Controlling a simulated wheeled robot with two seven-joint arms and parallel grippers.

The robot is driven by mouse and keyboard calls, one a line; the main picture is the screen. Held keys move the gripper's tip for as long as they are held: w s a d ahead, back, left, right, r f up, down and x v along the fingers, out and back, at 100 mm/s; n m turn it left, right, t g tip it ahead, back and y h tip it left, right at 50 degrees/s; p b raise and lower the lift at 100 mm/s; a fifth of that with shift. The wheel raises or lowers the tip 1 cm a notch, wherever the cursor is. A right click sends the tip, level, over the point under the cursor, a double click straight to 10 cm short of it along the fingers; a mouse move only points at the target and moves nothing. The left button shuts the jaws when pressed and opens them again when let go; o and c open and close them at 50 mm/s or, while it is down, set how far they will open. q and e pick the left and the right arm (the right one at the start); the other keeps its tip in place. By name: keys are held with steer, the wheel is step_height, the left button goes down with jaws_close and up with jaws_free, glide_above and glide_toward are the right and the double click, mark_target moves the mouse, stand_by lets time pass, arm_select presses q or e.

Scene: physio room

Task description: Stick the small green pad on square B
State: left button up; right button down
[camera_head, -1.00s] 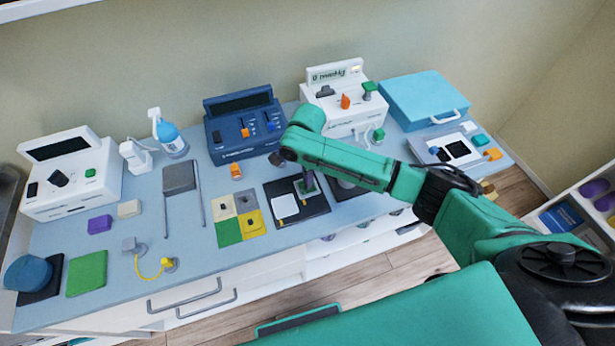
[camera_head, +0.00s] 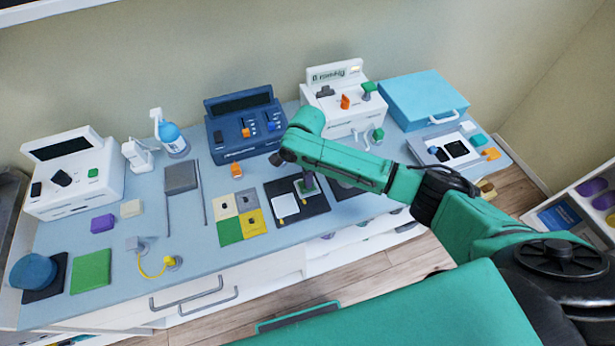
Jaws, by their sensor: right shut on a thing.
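My right gripper (camera_head: 308,184) points down, mostly hidden behind my own green forearm. It is shut at the right-hand white square (camera_head: 299,186) of a black board. A little green shows at its tips, seemingly the small green pad, but its outline is too small and covered to make out. The black board (camera_head: 318,208) also bears a second white square (camera_head: 286,204), bare, to the left and nearer the front. No letters are readable on the squares, so I cannot tell which is B. My left gripper is not in view.
Left of the board lies a four-colour tile block (camera_head: 229,231). Behind stand a blue device (camera_head: 240,130) and a white device (camera_head: 350,119). A larger green pad (camera_head: 90,271) lies at the left. A tray (camera_head: 431,158) and teal case (camera_head: 424,99) are right.

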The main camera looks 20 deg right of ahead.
arm_select(q)
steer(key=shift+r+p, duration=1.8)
steer(key=shift+p, duration=0.05)
stand_by(6.1)
